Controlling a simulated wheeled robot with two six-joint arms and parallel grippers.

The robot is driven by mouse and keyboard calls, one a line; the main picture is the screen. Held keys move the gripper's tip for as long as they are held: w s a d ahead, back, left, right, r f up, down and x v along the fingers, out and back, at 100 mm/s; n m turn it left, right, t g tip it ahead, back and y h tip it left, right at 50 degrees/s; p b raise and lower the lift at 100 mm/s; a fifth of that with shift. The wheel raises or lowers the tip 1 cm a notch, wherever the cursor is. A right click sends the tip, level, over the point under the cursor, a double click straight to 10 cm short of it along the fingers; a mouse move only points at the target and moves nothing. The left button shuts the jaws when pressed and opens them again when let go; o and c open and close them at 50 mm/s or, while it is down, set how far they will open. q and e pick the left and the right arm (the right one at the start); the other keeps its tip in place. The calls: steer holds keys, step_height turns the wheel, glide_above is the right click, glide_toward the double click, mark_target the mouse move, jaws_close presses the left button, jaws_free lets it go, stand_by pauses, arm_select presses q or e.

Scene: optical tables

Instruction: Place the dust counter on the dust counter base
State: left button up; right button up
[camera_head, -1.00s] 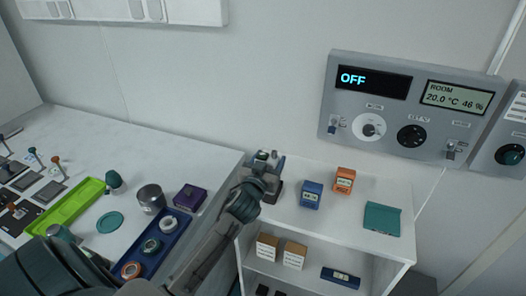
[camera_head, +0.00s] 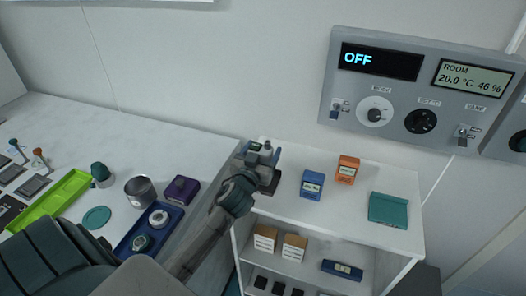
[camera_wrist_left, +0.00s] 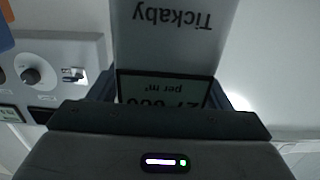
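My left gripper (camera_head: 260,155) is over the left end of the white shelf unit's top (camera_head: 340,205). It is shut on the dust counter, a grey device with a small display (camera_head: 255,146). The left wrist view shows the counter (camera_wrist_left: 165,50) between the two fingers, upside down, with the name "Tickaby" and a "per m³" reading. A dark block (camera_head: 271,183) shows just below the gripper, partly hidden by it. I cannot tell whether it is the dust counter base or whether the counter touches it. My right gripper is not in view.
On the shelf top stand a blue device (camera_head: 312,185), an orange device (camera_head: 347,169) and a teal flat case (camera_head: 388,210). A wall panel (camera_head: 420,95) reading OFF is above. The left table holds a blue tray (camera_head: 125,246), a metal cup (camera_head: 139,192) and a purple box (camera_head: 182,190).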

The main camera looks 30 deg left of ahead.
arm_select(q)
steer(key=shift+o, duration=0.6)
steer(key=shift+s+r, duration=0.15)
steer(key=shift+s+f, duration=0.1)
steer(key=shift+f, duration=0.1)
steer(key=b+v, duration=0.2)
steer(key=v, duration=0.9)
steer(key=shift+s+d+r, duration=0.15)
steer(key=shift+s+d, duration=0.05)
steer(key=shift+s, duration=0.1)
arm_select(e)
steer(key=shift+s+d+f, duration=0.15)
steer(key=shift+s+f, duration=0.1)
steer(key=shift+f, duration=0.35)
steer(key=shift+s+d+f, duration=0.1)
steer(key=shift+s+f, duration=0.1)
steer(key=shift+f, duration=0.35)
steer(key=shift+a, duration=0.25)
